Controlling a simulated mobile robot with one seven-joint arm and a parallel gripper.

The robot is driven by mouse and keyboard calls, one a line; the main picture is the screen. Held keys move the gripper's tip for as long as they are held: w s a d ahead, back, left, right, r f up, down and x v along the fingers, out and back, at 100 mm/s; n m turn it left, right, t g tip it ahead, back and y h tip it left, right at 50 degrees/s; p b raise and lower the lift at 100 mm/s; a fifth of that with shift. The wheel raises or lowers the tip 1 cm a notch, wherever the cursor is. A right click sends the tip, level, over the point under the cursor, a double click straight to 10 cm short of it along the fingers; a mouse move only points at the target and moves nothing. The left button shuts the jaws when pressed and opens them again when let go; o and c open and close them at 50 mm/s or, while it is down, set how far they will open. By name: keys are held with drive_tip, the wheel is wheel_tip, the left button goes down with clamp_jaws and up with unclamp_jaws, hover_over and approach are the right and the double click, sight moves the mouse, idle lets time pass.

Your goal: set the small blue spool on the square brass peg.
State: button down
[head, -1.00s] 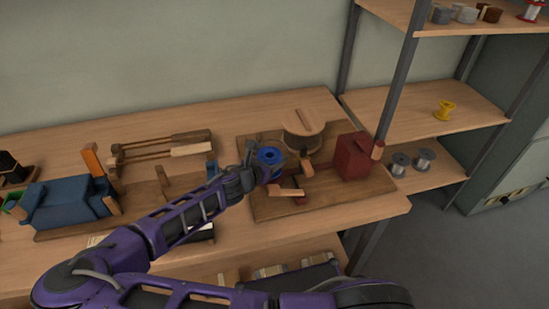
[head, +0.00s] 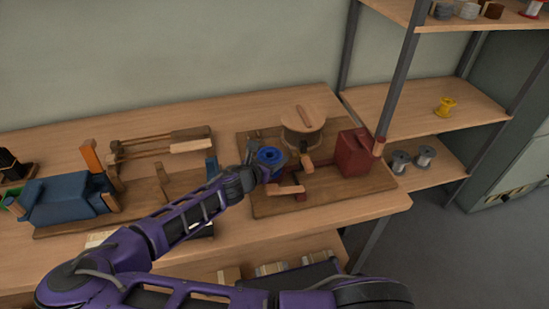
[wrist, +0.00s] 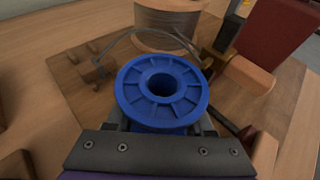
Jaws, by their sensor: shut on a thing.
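The small blue spool (wrist: 183,106) is held in my gripper (wrist: 160,125), with its round flange and dark centre hole facing up in the wrist view. In the head view the spool (head: 269,157) is at the end of my purple arm, over the left part of a wooden board (head: 335,194) on the bench. My gripper (head: 256,166) is shut on it. I cannot make out the square brass peg; the spool and gripper may hide it. I cannot tell how far the spool is above the board.
Behind the spool stands a large wire drum (head: 302,128) with a wooden lid. A dark red block (head: 349,153) stands to the right. Wooden handles sit close by. A yellow spool (head: 445,106) rests on the right shelf.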

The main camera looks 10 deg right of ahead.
drive_tip(key=shift+c, duration=1)
unclamp_jaws()
drive_tip(key=p+v, duration=0.1)
drive_tip(key=v, duration=1.6)
drive_tip(key=shift+s+a, duration=0.2)
